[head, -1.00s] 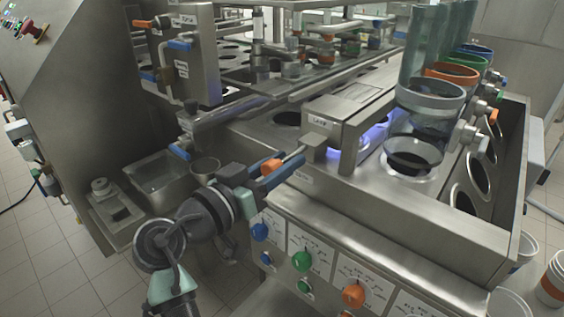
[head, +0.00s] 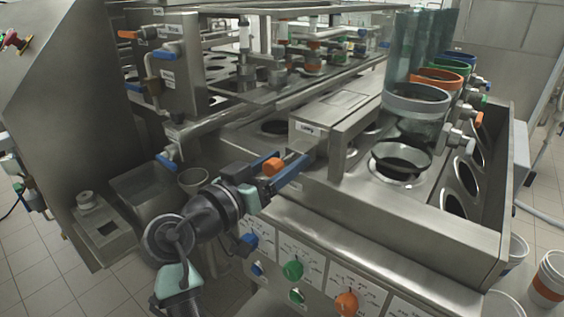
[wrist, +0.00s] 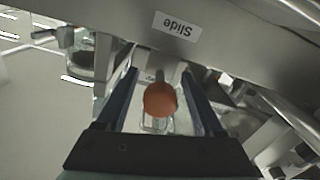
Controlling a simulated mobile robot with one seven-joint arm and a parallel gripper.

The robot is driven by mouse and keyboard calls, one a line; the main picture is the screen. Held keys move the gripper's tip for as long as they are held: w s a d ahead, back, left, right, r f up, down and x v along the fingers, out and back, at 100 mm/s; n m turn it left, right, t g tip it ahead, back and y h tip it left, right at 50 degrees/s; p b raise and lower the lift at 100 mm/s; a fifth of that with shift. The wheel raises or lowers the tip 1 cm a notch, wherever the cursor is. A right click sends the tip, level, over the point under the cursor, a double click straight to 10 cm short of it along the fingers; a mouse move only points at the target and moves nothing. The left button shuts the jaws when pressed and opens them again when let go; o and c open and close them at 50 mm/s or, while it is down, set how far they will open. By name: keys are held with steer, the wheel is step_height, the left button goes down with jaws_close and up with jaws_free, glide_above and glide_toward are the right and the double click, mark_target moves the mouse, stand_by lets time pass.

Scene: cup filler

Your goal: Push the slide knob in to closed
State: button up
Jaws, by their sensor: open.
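The orange round slide knob (head: 273,166) sits on a short metal rod at the front of the metal slide housing (head: 345,108). In the wrist view the knob (wrist: 160,99) lies between my two blue fingers, with gaps on both sides. My gripper (head: 303,170) is open around the knob, its fingertips reaching past it to the housing's front. In the wrist view my fingertips (wrist: 160,72) lie below an upside-down "Slide" label (wrist: 177,25). Whether my palm touches the knob is hidden.
A clear cylinder with a grey ring (head: 416,98) stands right of the housing. Green (head: 293,270) and orange (head: 346,303) knobs are on the front panel below my arm. A blue-handled valve (head: 168,160) and a metal basin (head: 150,188) are at left.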

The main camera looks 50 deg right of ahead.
steer(key=shift+a, duration=0.1)
steer(key=s+a, duration=0.1)
steer(key=a, duration=1.1)
steer(key=shift+a, duration=0.4)
